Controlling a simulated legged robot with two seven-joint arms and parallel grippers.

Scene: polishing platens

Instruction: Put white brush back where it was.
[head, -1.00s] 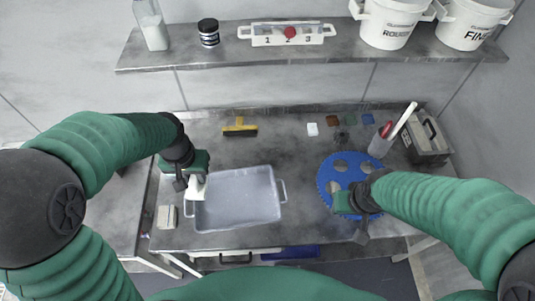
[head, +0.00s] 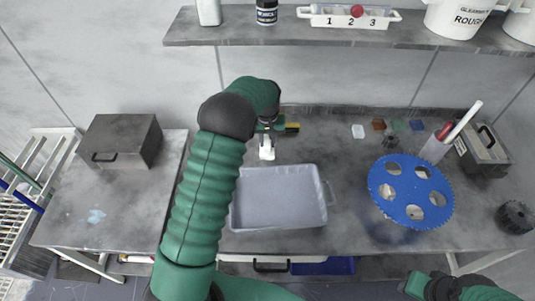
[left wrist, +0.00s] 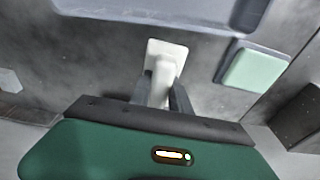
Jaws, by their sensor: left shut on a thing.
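My left gripper (head: 267,131) is shut on the white brush (head: 267,149) and holds it near the back of the bench, just beyond the grey tray (head: 325,222). In the left wrist view the white brush (left wrist: 163,68) shows its handle between the dark fingers and its wider end beyond them. Whether it touches the bench is unclear. A yellow and black brush (head: 292,127) lies just right of the gripper, partly hidden by it. My right gripper (head: 416,284) is low at the bottom right, away from the brush; its fingers cannot be made out.
A blue disc with holes (head: 414,172) lies right of the tray. A grey cup (head: 433,150) with tools and a toolbox (head: 482,150) stand behind it. Several small coloured pads lie at the back. A shelf (head: 300,33) hangs above.

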